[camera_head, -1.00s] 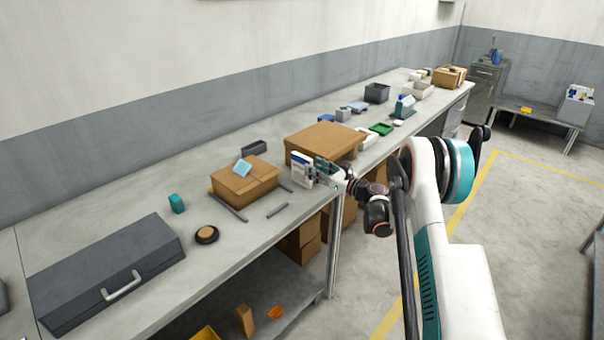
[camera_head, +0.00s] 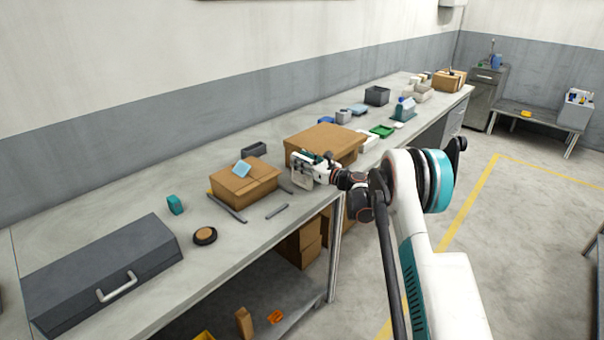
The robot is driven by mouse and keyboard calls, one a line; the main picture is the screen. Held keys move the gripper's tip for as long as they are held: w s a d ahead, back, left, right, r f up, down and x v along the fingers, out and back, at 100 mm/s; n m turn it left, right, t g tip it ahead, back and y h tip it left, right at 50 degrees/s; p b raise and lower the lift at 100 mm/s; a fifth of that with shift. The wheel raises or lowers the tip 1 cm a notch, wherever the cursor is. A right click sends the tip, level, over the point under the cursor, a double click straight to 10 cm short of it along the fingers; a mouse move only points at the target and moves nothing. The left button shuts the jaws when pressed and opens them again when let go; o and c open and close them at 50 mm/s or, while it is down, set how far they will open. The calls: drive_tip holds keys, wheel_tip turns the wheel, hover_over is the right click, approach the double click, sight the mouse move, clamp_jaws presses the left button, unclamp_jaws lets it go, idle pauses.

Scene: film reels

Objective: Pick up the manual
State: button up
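I cannot tell for sure which thing is the manual. A small flat light-blue item (camera_head: 242,169) lies on top of a cardboard box (camera_head: 252,187) on the bench. A white item (camera_head: 300,182) stands near the bench's front edge, right of that box. My gripper (camera_head: 306,168) is at this white item, overlapping it in view, in front of a larger cardboard box. The fingers are small and partly merge with the white item, so their opening and any contact are unclear.
The larger cardboard box (camera_head: 325,139) stands just behind my gripper. Grey bars (camera_head: 277,211), a round black-and-tan item (camera_head: 205,236), a teal block (camera_head: 175,204) and a grey toolbox (camera_head: 104,272) lie left. Trays and boxes fill the far bench (camera_head: 165,235).

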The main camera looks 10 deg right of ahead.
clamp_jaws()
drive_tip(key=shift+r, duration=0.15)
